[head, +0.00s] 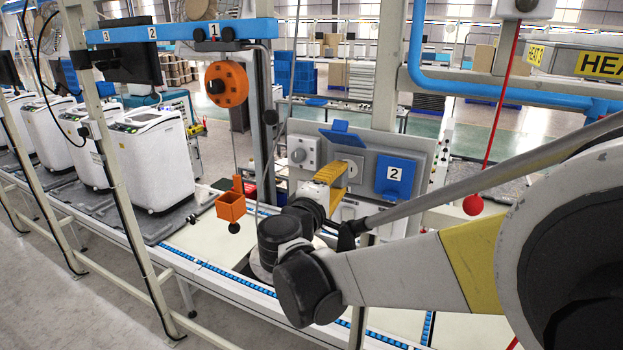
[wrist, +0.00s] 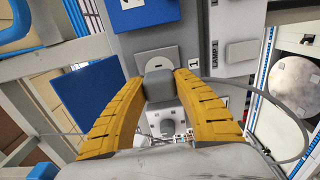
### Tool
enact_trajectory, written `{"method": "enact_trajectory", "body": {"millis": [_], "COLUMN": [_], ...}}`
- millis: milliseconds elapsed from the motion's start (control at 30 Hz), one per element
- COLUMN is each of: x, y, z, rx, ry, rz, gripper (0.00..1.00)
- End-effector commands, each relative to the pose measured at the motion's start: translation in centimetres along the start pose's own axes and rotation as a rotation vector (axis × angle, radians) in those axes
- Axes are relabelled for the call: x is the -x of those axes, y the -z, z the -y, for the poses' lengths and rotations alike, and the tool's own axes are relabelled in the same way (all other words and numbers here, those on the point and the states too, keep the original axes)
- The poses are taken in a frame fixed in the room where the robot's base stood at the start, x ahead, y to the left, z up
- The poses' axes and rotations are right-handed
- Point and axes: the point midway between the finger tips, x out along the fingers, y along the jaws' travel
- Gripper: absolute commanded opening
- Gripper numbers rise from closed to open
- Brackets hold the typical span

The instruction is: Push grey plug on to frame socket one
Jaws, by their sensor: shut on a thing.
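My gripper (head: 333,178), with yellow fingers, is at the grey panel (head: 421,160) in the head view. In the wrist view my gripper (wrist: 160,82) is shut on the grey plug (wrist: 161,92), a blocky grey piece between the fingertips. Socket one (wrist: 158,57) shows just beyond the plug as a pale round plate on a grey block, with label 1 beside it. Its blue cover (head: 341,138) is raised. The plug lines up roughly with the socket; I cannot tell if they touch. The fingers hide the plug in the head view.
A shut blue cover marked 2 (head: 394,177) is right of socket one. A grey cable (wrist: 302,135) loops at the right of the wrist view. A red ball on a cord (head: 473,205) and an orange box (head: 231,206) hang nearby. White machines (head: 147,165) stand left.

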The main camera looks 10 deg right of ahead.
Motion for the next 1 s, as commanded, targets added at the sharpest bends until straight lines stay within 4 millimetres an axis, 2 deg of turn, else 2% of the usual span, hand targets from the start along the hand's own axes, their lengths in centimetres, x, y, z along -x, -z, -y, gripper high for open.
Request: {"method": "enact_trajectory", "body": {"millis": [300, 1000], "x": [-2.0, -2.3], "y": [0.0, 0.0], "z": [0.0, 0.0], "rx": [0.000, 0.000], "ry": [0.000, 0.000], "rz": [0.001, 0.000], "gripper": [0.00, 0.00]}}
